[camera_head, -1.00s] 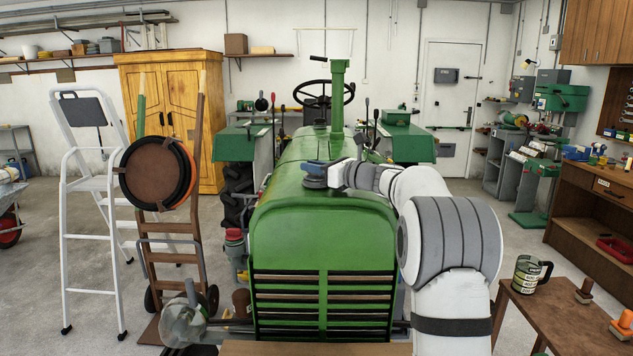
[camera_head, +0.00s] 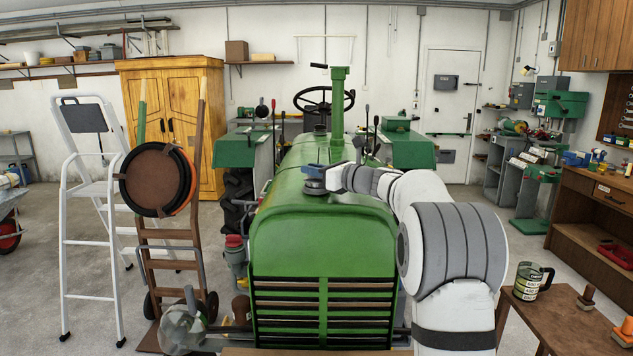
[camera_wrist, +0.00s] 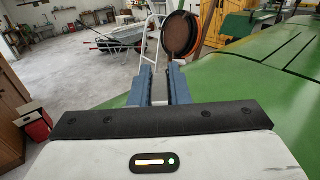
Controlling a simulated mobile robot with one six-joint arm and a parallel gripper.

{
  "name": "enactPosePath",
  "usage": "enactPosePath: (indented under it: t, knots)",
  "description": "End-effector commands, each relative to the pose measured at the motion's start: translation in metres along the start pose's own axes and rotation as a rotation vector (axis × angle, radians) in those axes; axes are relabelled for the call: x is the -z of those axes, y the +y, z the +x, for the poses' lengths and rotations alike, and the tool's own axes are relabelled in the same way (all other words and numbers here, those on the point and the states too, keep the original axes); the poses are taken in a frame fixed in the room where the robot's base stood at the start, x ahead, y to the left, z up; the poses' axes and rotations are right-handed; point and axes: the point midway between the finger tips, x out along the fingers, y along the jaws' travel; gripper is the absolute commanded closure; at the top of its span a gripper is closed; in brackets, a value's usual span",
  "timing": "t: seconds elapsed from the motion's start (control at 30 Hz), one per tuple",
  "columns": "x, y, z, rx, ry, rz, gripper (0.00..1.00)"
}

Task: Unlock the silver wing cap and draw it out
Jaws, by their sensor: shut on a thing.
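The green tractor (camera_head: 323,226) faces me, its rounded hood in the middle of the head view. The grey cap (camera_head: 314,187) is at the hood's top, small and mostly hidden under my gripper. My gripper (camera_head: 314,170) reaches in from the right with its blue fingers pointing left, shut on the cap. In the wrist view, the two blue fingers of my gripper (camera_wrist: 161,82) stand a short gap apart. A pale grey patch shows low between them. The cap's wings are not clear, and I cannot tell their angle or whether the cap sits fully down.
The green exhaust stack (camera_head: 337,110) rises behind my gripper. A hand truck (camera_head: 170,262) and white stepladder (camera_head: 90,230) stand to the left. A brown bench (camera_head: 565,318) with a jug (camera_head: 529,282) is at right. Open floor lies left of the tractor in the wrist view.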

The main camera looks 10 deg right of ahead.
Motion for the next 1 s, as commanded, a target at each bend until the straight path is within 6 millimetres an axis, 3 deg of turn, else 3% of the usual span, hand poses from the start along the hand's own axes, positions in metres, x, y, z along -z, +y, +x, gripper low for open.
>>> enactPosePath:
  t: [0.5,0.8,0.83,1.0]
  knots:
    - [-0.017,0.0,0.0,0.0,0.0,0.0,1.0]
    - [-0.017,0.0,0.0,0.0,0.0,0.0,1.0]
    - [-0.017,0.0,0.0,0.0,0.0,0.0,0.87]
    - [-0.017,0.0,0.0,0.0,0.0,0.0,1.0]
